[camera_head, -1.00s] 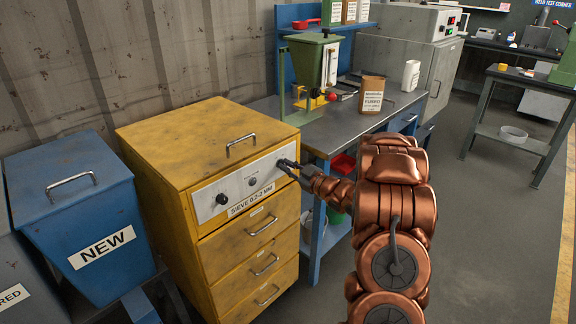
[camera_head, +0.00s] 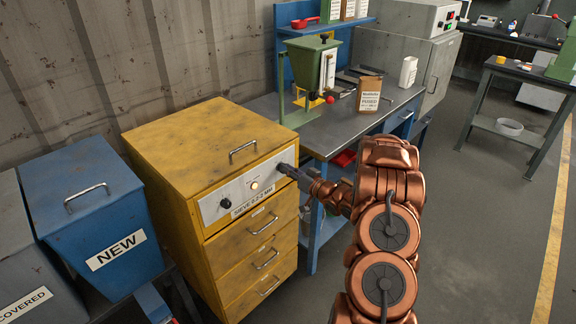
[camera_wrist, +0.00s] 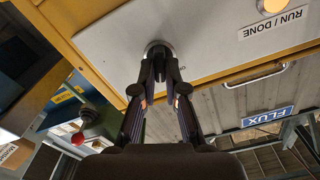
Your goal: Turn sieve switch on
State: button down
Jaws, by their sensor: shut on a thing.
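The yellow sieve cabinet (camera_head: 205,140) stands left of centre in the head view, with a pale control panel (camera_head: 240,192) labelled SIEVE on its front. My gripper (camera_head: 283,169) is at the panel's right end. In the wrist view the fingertips of my gripper (camera_wrist: 160,68) are shut on the sieve switch, whose round metal base (camera_wrist: 158,47) shows on the panel. The fingers hide most of the switch lever. The RUN / DONE label (camera_wrist: 275,22) and part of the lit lamp show too.
A blue NEW bin (camera_head: 90,215) stands left of the cabinet. A workbench (camera_head: 345,130) with a green hopper (camera_head: 312,62) and a paper bag (camera_head: 369,93) is behind my arm. Open floor (camera_head: 480,230) lies to the right.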

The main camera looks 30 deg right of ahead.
jog(key=shift+m+p, duration=0.35)
jog(key=shift+m, duration=0.25)
jog(key=c, duration=1.2)
grip_release()
jog(key=v, duration=1.2)
